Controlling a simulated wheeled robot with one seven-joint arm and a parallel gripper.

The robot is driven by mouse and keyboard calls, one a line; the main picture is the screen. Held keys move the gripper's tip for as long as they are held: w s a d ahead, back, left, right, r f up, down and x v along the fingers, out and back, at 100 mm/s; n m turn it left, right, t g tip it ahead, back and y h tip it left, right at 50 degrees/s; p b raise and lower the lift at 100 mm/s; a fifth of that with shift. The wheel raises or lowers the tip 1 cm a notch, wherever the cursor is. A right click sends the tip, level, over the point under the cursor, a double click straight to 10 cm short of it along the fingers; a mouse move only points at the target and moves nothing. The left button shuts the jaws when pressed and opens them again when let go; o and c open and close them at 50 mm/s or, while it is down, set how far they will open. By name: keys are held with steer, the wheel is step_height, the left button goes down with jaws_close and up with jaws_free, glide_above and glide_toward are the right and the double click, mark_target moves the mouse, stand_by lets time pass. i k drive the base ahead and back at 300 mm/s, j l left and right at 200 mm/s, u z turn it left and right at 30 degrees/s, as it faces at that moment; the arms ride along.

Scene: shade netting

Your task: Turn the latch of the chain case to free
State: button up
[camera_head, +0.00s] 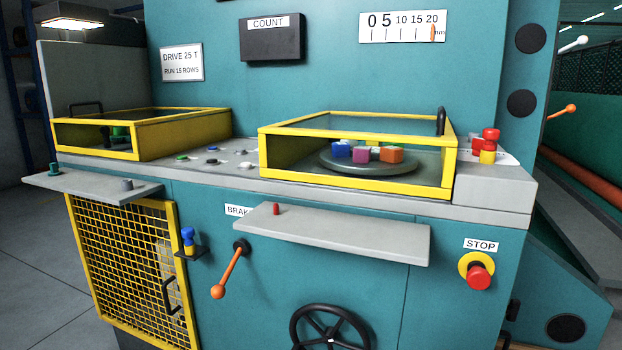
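No label names the chain case, so I cannot tell for sure which part it is. A yellow-framed clear case (350,187) stands on the counter at the right, with a round plate (345,163) and several coloured blocks inside; a black upright handle (441,121) is at its right rear. A second yellow-framed case (180,130) stands at the left, with a black handle (85,106). A yellow mesh door (125,265) is below it, with a blue-topped knob (188,238) on a black bracket beside it. I cannot tell which part is the latch. My gripper is not in view.
A grey shelf (350,235) with a red peg juts out in front. An orange brake lever (229,270), a black handwheel (330,328) and a red stop button (478,277) are on the front. Another grey shelf (90,182) juts out at left.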

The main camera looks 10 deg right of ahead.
mark_target(512, 310)
steer(key=l, duration=2.1)
steer(key=k+l+u, duration=0.15)
steer(key=u, duration=0.2)
steer(key=k+u, duration=0.4)
